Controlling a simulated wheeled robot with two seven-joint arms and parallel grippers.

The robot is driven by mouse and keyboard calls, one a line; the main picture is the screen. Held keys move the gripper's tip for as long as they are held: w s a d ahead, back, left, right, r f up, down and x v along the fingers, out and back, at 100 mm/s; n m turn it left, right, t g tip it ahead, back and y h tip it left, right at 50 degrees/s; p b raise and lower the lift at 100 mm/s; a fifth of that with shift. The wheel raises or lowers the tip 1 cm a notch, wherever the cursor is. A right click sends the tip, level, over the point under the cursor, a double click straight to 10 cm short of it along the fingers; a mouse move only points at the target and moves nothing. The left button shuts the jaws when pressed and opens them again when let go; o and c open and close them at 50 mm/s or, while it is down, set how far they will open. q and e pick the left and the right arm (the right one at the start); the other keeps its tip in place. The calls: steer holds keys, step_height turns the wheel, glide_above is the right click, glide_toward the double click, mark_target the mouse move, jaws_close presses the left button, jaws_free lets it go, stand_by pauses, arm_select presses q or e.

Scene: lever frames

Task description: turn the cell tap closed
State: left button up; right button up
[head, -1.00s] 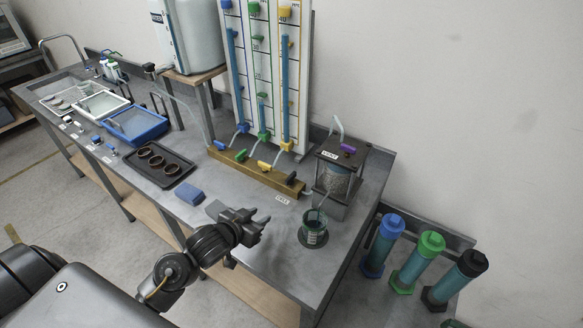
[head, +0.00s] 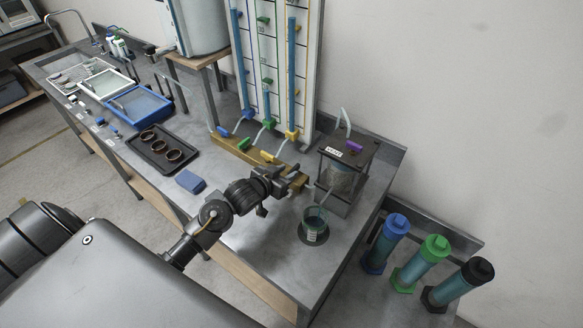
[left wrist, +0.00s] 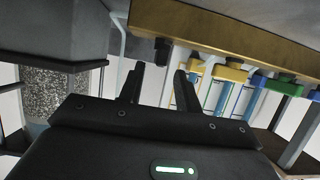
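The cell tap (left wrist: 162,50) is a small black lever at the end of the wooden manifold (left wrist: 235,35). In the left wrist view it sits just beyond and roughly between my fingertips, with no grip on it visible. My left gripper (left wrist: 160,72) is open, its two black fingers apart. In the head view my left gripper (head: 297,181) reaches the right end of the manifold (head: 245,155) and hides the black tap. The clear cell (head: 341,178), with a purple tap (head: 354,146) on its top plate, stands just right of it. My right gripper is not in view.
Yellow (head: 268,157), green (head: 243,144) and blue (head: 223,131) taps line the manifold. A beaker (head: 314,220) stands in front of the cell. A blue block (head: 190,181) and a black tray (head: 160,153) lie to the left. Capped cylinders (head: 422,261) stand at the right.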

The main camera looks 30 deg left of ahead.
mark_target(293, 169)
arm_select(q)
steer(key=shift+x, duration=1.55)
jaws_close()
